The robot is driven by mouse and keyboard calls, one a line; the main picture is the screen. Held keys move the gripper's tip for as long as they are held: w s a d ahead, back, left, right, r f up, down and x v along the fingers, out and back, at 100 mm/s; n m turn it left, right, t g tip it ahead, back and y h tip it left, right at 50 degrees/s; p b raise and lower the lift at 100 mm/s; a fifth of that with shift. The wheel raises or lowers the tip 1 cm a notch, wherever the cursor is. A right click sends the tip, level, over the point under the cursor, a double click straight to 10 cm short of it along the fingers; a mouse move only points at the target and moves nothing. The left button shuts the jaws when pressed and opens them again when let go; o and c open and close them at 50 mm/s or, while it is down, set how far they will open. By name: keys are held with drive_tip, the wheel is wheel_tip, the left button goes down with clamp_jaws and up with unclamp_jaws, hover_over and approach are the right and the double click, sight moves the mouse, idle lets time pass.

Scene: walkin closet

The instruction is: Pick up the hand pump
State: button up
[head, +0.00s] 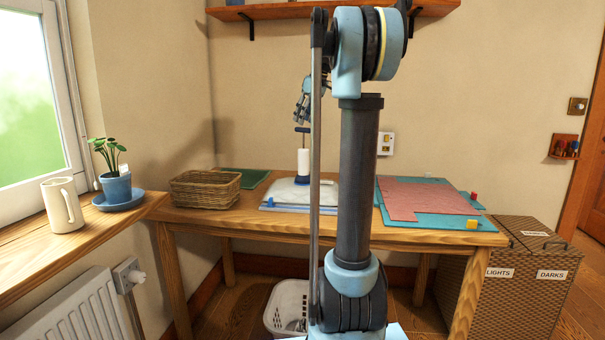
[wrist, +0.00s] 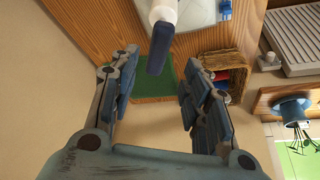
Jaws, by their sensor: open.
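The hand pump (head: 303,163) stands upright on the table in the head view. It has a white body, a dark crossbar handle at the top and a blue foot. In the wrist view, the pump's white barrel and dark handle (wrist: 160,50) show at the top middle, with the rest cut off by the picture edge. My gripper (head: 303,118) points down just above the handle in the head view. In the wrist view, my gripper (wrist: 163,62) is open, its fingers apart on either side below the handle. Nothing is held. I cannot tell the exact gap to the handle.
The pump stands by a pale folded item on a blue-edged board (head: 268,208). A wicker basket (head: 204,189) and green mat (head: 245,177) lie to the left. A red sheet on a teal mat (head: 455,207) lies right. A shelf (head: 285,11) is above.

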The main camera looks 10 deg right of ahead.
sight(303, 129)
drive_tip(key=shift+d+x, duration=0.15)
drive_tip(key=shift+x, duration=0.8)
drive_tip(key=shift+d+x, duration=0.2)
drive_tip(key=shift+x, duration=0.7)
drive_tip(key=shift+d+x, duration=0.15)
drive_tip(key=shift+x, duration=0.8)
drive_tip(key=shift+s+f, duration=0.1)
drive_tip(key=shift+f, duration=0.05)
clamp_jaws()
